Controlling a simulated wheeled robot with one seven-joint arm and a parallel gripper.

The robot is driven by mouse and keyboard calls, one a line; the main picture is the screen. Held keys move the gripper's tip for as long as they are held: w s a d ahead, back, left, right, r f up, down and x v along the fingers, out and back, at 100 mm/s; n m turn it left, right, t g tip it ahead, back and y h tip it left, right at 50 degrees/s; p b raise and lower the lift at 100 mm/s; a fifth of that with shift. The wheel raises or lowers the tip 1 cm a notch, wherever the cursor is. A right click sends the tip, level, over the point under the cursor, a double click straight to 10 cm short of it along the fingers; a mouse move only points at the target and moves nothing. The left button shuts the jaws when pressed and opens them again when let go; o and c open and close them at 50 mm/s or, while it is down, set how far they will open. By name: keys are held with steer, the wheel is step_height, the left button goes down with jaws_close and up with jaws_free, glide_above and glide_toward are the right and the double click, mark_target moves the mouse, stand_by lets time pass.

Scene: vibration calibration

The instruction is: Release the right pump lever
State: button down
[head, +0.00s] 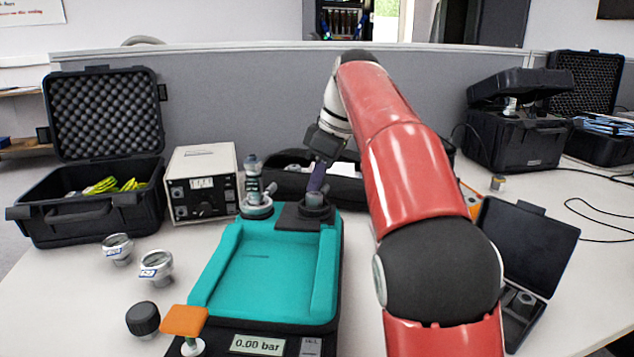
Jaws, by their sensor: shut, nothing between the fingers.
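The teal and black pump (265,260) lies on the table in front of me, its display reading 0.00 bar. An orange lever pad (184,320) shows at its near left corner. No matching lever shows at the near right, where my red arm covers the view beside the pump. My gripper (318,180) is shut and empty, pointing down over the black block at the pump's far right corner. A dark purplish piece shows at its tip; whether it touches the round fitting (314,202) below, I cannot tell.
An open black case (88,200) and a grey meter box (203,183) stand at left. Round gauges (155,267) and a black knob (143,318) lie left of the pump. An open small case (530,245) and larger black cases (515,140) are at right. A grey partition (240,90) closes the back.

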steer(key=shift+d+m, duration=0.25)
steer(key=shift+m, duration=0.15)
steer(key=m, duration=0.1)
steer(key=d+m+t, duration=0.1)
steer(key=m, duration=0.1)
steer(key=shift+s+d+h+p, duration=0.25)
steer(key=shift+s+h+p, duration=0.05)
steer(key=shift+s, duration=0.05)
steer(key=m, duration=0.1)
steer(key=s+d+m, duration=0.1)
steer(key=m, duration=0.1)
steer(key=d+m+t+h, duration=0.1)
steer(key=shift+s+m+p, duration=0.3)
steer(key=s+m, duration=0.1)
steer(key=m, duration=0.1)
steer(key=s+d+m+h, duration=0.1)
steer(key=m, duration=0.1)
steer(key=s+m+h+p, duration=0.1)
steer(key=m, duration=0.1)
steer(key=shift+s+d+m, duration=0.15)
steer(key=shift+s+m, duration=0.25)
steer(key=shift+s, duration=0.15)
